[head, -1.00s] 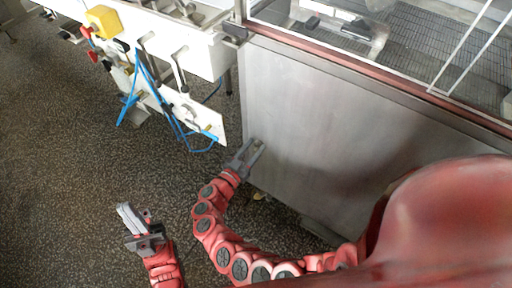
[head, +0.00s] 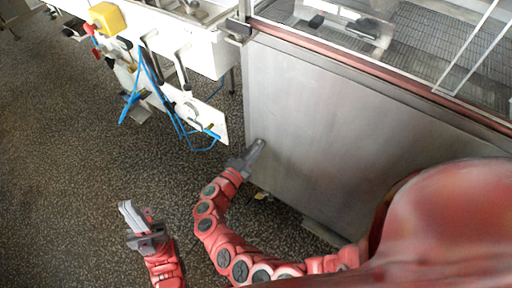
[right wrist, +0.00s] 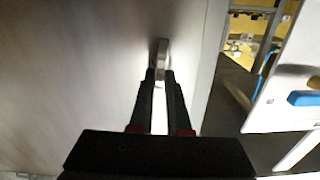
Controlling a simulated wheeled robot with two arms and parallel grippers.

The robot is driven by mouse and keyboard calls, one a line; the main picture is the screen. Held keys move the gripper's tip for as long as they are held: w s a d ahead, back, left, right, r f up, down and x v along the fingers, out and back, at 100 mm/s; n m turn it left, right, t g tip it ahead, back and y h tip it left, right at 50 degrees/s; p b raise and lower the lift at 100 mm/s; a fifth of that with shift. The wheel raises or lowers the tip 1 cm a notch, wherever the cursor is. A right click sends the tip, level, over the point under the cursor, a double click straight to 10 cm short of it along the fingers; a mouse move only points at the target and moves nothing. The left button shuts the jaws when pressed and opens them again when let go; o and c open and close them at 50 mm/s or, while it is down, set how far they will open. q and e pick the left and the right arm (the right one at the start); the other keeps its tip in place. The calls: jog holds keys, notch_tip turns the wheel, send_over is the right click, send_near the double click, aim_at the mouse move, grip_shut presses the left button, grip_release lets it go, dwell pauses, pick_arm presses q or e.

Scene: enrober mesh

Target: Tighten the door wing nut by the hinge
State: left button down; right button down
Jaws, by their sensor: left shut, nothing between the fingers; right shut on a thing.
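The wing nut (right wrist: 162,50) is a small metal piece standing out from the grey metal door panel (head: 330,135), near the panel's edge. My right gripper (head: 259,144) is at the lower left part of the panel and shut on the wing nut. In the right wrist view its two dark fingertips (right wrist: 160,76) hold the nut's near end. In the head view the fingers hide the nut. My left gripper (head: 126,208) is shut and empty, over the floor at the lower left, well away from the panel. The hinge cannot be made out clearly.
A white machine frame (head: 205,50) with levers and blue tubing (head: 180,125) stands left of the panel. A mesh belt (head: 420,50) lies above the panel behind a reddish rail (head: 370,75). The speckled floor (head: 70,170) at the left is clear.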

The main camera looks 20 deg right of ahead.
jog(key=m, duration=0.1)
jog(key=m+b, duration=0.1)
jog(key=m, duration=0.1)
jog(key=m+b, duration=0.1)
jog(key=shift+s+d+f, duration=0.2)
jog(key=shift+s+f, duration=0.05)
jog(key=shift+f, duration=0.05)
jog(key=m+b, duration=0.3)
jog(key=m, duration=0.1)
jog(key=shift+s+d+f, duration=0.1)
jog(key=shift+s+f, duration=0.1)
jog(key=shift+f, duration=0.05)
jog(key=m+b, duration=0.2)
jog(key=m, duration=0.1)
jog(key=m+b, duration=0.2)
jog(key=shift+s+d+f, duration=0.1)
jog(key=shift+s+f, duration=0.05)
jog(key=shift+f, duration=0.15)
jog(key=m+b, duration=0.2)
jog(key=m, duration=0.1)
jog(key=shift+f, duration=0.15)
jog(key=shift+m+b, duration=0.5)
jog(key=shift+m, duration=0.1)
jog(key=c, duration=0.9)
grip_release()
